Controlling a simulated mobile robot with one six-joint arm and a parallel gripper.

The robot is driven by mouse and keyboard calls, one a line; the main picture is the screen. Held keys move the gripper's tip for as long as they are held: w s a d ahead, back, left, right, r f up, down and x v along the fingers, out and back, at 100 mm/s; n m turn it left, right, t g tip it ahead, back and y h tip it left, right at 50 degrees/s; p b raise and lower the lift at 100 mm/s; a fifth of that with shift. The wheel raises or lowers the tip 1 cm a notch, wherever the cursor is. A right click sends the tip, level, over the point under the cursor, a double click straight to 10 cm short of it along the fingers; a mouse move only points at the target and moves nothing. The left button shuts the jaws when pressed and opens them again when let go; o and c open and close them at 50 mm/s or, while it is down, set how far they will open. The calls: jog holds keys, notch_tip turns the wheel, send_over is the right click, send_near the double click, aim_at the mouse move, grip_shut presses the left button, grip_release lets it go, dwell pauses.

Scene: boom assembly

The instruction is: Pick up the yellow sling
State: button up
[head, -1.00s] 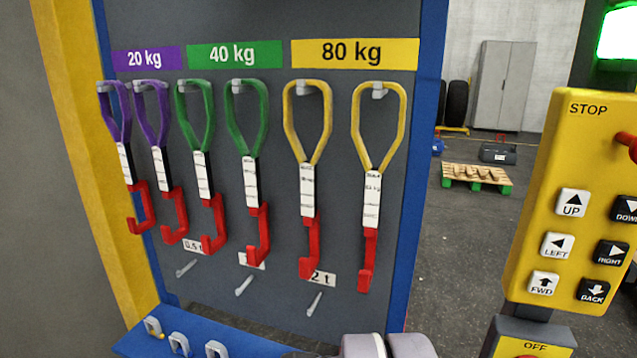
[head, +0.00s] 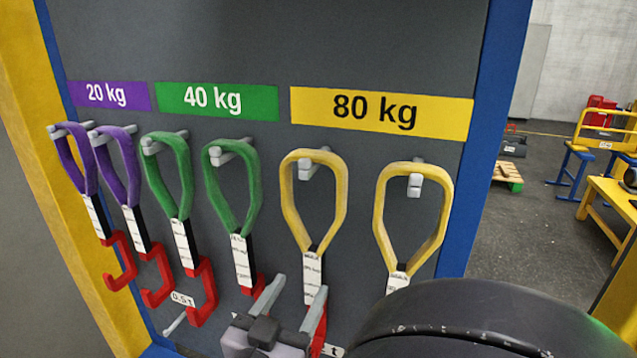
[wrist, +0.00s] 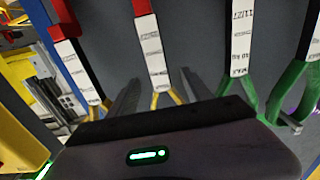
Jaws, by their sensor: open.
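Two yellow slings hang on pegs under the 80 kg sign in the head view: the left yellow sling (head: 289,205) and the right yellow sling (head: 381,225). Each has a white label strap below its loop. A red hook shows below the left one; the right one's lower end is hidden by my arm. My gripper (head: 293,292) is open and empty, low in front of the left yellow sling's strap. In the wrist view, turned upside down, the left sling's strap (wrist: 153,52) shows around the gap between my fingers (wrist: 147,88). Contact cannot be told.
Green slings (head: 220,190) hang close on the left, with purple slings (head: 72,165) beyond. The blue rack post (head: 490,150) borders the panel on the right. Open floor, a pallet (head: 507,176) and a yellow bench (head: 612,205) lie farther right.

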aim_at(319, 254)
jog(key=x, duration=1)
jog(key=shift+d+r, duration=0.2)
jog(key=shift+c, duration=0.5)
grip_shut()
dwell(0.4)
